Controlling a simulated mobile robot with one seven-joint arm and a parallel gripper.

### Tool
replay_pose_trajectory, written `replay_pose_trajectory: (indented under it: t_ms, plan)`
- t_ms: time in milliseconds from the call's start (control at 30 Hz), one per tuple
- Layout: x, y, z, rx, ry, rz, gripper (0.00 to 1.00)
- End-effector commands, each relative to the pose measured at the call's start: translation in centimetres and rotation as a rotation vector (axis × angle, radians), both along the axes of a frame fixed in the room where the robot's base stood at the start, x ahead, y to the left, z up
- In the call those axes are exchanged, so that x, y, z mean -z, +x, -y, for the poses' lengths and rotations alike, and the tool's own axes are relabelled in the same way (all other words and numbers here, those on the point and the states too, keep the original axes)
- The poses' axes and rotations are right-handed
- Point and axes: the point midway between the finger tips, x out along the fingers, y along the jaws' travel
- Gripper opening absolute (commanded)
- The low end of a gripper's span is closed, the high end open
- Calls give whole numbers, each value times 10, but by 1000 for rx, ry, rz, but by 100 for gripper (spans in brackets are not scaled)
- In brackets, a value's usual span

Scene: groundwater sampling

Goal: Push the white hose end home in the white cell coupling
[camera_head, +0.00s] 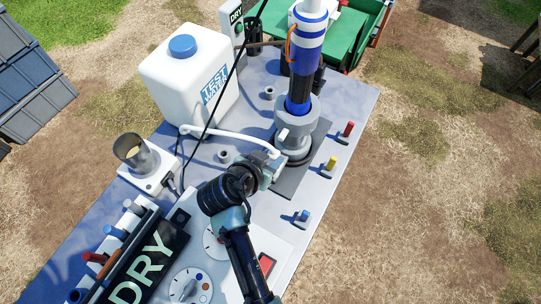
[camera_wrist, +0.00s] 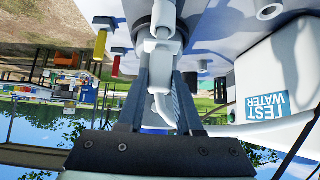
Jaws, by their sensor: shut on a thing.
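The white hose (camera_head: 228,134) arcs from beside the water container to my gripper (camera_head: 277,167), and its far end is mostly hidden there. In the wrist view my gripper (camera_wrist: 161,75) is shut on the white hose end (camera_wrist: 160,92), whose bent part shows between the fingers. A white fitting (camera_wrist: 163,46) lies just past the fingertips, in line with the white cell coupling (camera_wrist: 164,14). In the head view the coupling (camera_head: 283,134) sticks out from the grey base of the upright cell (camera_head: 297,112). I cannot tell how deep the hose end sits.
The white test-water container (camera_head: 185,75) with a blue cap stands behind left. Red (camera_head: 346,131), yellow (camera_head: 329,166) and blue (camera_head: 302,217) pegs line the table's right edge. A dark cable crosses left of the cell. A panel marked DRY (camera_head: 147,262) lies front left.

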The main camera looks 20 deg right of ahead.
Motion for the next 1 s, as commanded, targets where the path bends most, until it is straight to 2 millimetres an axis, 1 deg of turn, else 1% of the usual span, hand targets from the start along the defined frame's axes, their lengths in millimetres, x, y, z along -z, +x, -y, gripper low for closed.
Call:
replay_pose_trajectory:
  t_ms: [633,667,700,767,800,833,1000]
  plan:
    - [17,0,0,0,0,0,0]
    - [16,0,0,0,-1,1,40]
    - [16,0,0,0,0,0,47]
    - [16,0,0,0,0,0,58]
    - [16,0,0,0,0,0,65]
    - [16,0,0,0,0,0,69]
    - [16,0,0,0,0,0,69]
